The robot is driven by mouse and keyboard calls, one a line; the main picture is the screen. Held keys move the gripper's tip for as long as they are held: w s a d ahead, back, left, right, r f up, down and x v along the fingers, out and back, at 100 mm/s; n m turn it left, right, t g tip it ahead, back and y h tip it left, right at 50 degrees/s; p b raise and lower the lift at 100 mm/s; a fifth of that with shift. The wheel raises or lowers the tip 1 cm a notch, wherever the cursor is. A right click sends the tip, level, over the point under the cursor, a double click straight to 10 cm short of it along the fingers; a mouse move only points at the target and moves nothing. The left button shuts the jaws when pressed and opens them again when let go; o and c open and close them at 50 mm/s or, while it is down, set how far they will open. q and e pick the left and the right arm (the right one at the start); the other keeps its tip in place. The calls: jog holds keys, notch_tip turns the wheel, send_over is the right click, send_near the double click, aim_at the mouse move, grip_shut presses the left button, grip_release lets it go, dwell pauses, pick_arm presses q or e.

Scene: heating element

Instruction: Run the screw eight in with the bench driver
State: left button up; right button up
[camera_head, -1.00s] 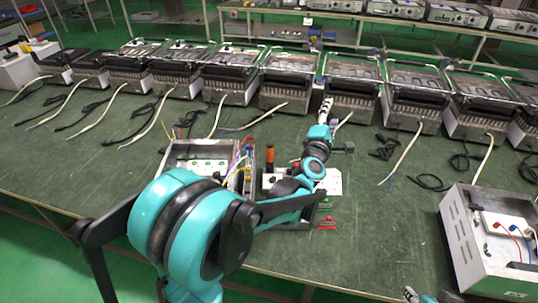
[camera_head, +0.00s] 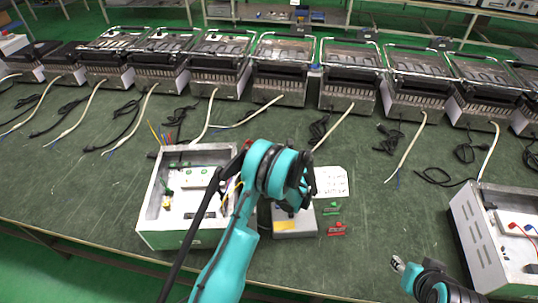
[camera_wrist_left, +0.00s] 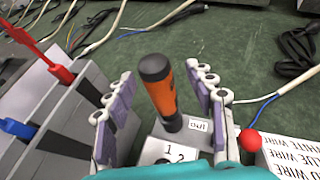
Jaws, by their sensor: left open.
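The bench driver (camera_wrist_left: 161,88), with an orange and black handle, stands slightly tilted at a grey block (camera_wrist_left: 180,135) in the left wrist view. My left gripper (camera_wrist_left: 160,85) is open, its fingers on either side of the handle with visible gaps. In the head view my left gripper (camera_head: 298,185) is over the grey stand (camera_head: 294,222) and hides the driver. The open metal housing (camera_head: 148,213), with white terminal parts inside, is just left of it. I cannot make out screw eight. My right gripper (camera_head: 398,264) is low on the right, away from these things, too small to read.
A white printed card (camera_head: 332,182) lies right of the stand, with a green piece (camera_head: 331,208) and a red piece (camera_head: 337,229) in front. Another open housing (camera_head: 480,240) stands at the right. Heater units (camera_head: 280,75) and cables line the back. The bench between is mostly clear.

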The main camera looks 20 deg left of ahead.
pick_arm(q)
jog(key=b+x, duration=0.2)
jog(key=x, duration=0.4)
jog(key=shift+s+a+r, duration=0.15)
jog(key=shift+r, duration=0.1)
jog(key=shift+c, duration=0.3)
grip_shut()
